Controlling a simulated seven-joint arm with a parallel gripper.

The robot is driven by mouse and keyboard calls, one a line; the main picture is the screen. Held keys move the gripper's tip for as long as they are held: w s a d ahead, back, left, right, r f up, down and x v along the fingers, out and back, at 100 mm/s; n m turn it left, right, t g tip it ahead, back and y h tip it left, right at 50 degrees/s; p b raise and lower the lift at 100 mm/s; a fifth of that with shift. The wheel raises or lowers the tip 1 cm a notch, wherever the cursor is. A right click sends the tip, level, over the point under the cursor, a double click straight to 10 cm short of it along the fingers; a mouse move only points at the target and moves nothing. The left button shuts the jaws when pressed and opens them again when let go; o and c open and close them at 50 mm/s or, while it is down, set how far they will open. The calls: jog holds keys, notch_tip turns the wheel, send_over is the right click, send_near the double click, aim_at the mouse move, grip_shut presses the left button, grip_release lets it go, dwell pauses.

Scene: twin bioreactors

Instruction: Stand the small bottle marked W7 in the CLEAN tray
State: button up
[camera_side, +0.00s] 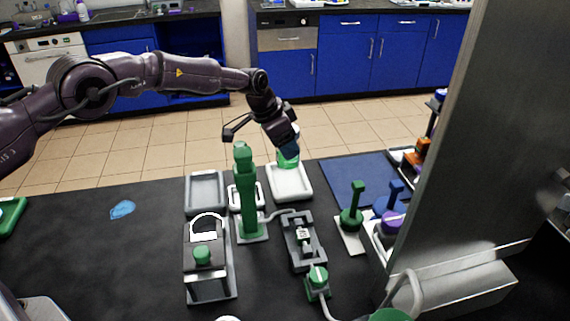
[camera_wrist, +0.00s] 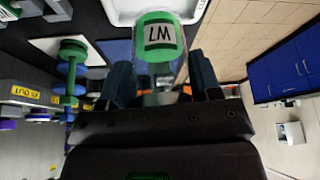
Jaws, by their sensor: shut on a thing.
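My gripper (camera_side: 287,148) is shut on a small bottle with a green lid (camera_wrist: 158,35). In the wrist view the lid label reads like "LM", which is W7 seen upside down. In the side view the green of the bottle (camera_side: 289,162) shows just below the fingers, over the white tray (camera_side: 302,196). I cannot tell whether the bottle touches the tray floor. A white tray edge (camera_wrist: 127,18) also shows behind the lid in the wrist view. No CLEAN marking is readable.
A grey tray (camera_side: 205,207) and a smaller white-rimmed tray (camera_side: 233,203) lie to the left. A tall green post (camera_side: 245,190) stands close in front. A blue mat (camera_side: 350,178) lies right, with green and blue handled items nearby. A metal column (camera_side: 450,130) blocks the right side.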

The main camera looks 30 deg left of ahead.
aim_at(284, 160)
jog(key=shift+f, duration=2.45)
jog(key=shift+f, duration=0.1)
jog(key=o, duration=1)
jog(key=v, duration=1.2)
